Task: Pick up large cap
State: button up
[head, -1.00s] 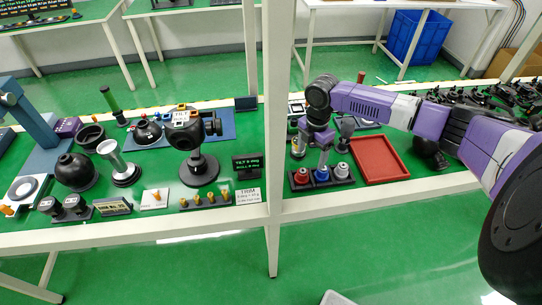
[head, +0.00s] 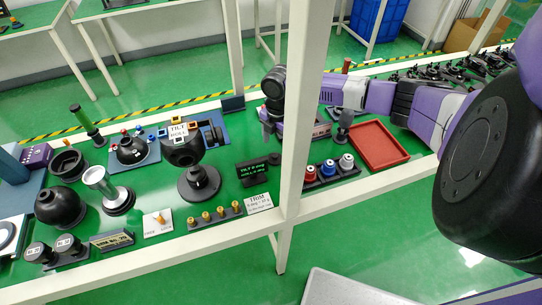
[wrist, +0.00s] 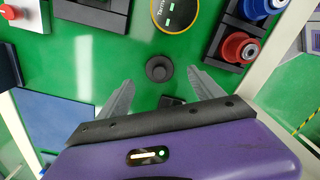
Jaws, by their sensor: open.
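A small round black cap-like piece (wrist: 159,68) with a raised centre stands on the green surface in the wrist view. In the head view a dark round piece (head: 274,158), seemingly the same one, sits right of the small display. I cannot tell for sure that it is the large cap. My gripper (wrist: 160,78) is open, with grey fingers spread either side of the black piece and nothing held. I cannot tell its height above the piece. In the head view the white post partly hides my arm near the gripper.
A black holder with red (head: 310,174), blue (head: 328,168) and silver-topped pieces stands close right. The red tray (head: 378,146) lies beyond it. A small display (head: 252,168) is left of the black piece. The white frame post (head: 303,100) rises in front.

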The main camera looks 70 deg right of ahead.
aim_at(276, 154)
notch_tip(276, 154, down, 6)
jog(key=shift+w+r+p, duration=0.1)
jog(key=shift+p, duration=0.55)
jog(key=shift+c, duration=0.5)
jog(key=c, duration=1.3)
